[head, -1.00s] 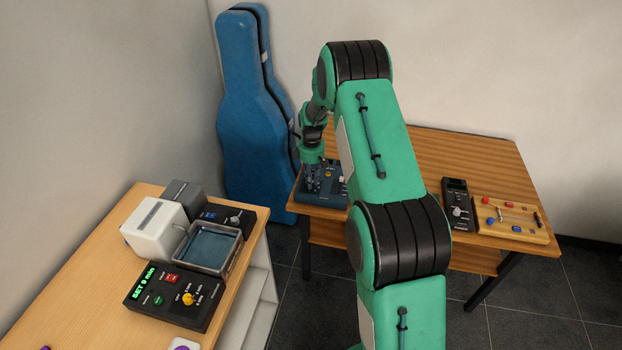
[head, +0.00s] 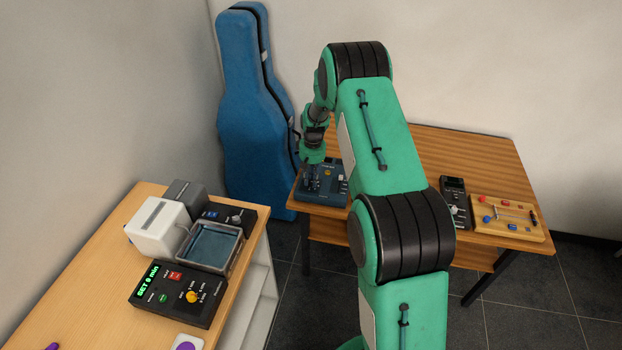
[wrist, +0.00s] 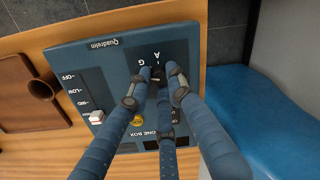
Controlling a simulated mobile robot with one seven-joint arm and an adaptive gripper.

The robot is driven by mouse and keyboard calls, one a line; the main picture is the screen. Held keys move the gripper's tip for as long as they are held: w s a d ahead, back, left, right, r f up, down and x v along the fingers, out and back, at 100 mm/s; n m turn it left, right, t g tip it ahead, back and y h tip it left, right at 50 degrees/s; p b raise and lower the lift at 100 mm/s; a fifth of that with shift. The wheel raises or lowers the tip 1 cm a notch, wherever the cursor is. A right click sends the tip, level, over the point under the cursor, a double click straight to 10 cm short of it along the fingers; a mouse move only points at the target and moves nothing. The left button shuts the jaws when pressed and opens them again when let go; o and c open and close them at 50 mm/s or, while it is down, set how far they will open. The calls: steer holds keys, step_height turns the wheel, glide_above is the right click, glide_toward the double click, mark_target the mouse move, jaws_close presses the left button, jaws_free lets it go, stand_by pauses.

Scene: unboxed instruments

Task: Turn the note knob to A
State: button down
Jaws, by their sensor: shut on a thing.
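The blue tone box (head: 335,172) stands on the far wooden table, at its left end. In the wrist view its blue panel (wrist: 75,65) carries the letters A and G at the note knob, a slider at the left and a yellow button. My gripper (wrist: 159,75) has its blue-grey fingers closed around the small dark note knob (wrist: 157,80). The fingers cover most of the knob, so I cannot tell exactly where it points. In the head view my gripper (head: 312,183) is down at the box's left part, and the knob is hidden there.
A brown wooden tray (wrist: 28,95) lies beside the box. A blue instrument case (head: 250,120) leans on the wall close by. A black device (head: 454,195) and a wooden board (head: 510,230) with coloured pieces are at the table's right. A nearer table (head: 95,265) holds other instruments.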

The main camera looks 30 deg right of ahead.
mark_target(312, 182)
steer(key=m+p, duration=0.1)
steer(key=m, duration=1.2)
steer(key=shift+p, duration=0.4)
steer(key=shift+m, duration=0.3)
steer(key=c, duration=1.6)
jaws_free()
steer(key=shift+r, duration=0.1)
steer(key=r, duration=1.1)
steer(key=shift+s+r, duration=0.25)
steer(key=shift+r, duration=0.15)
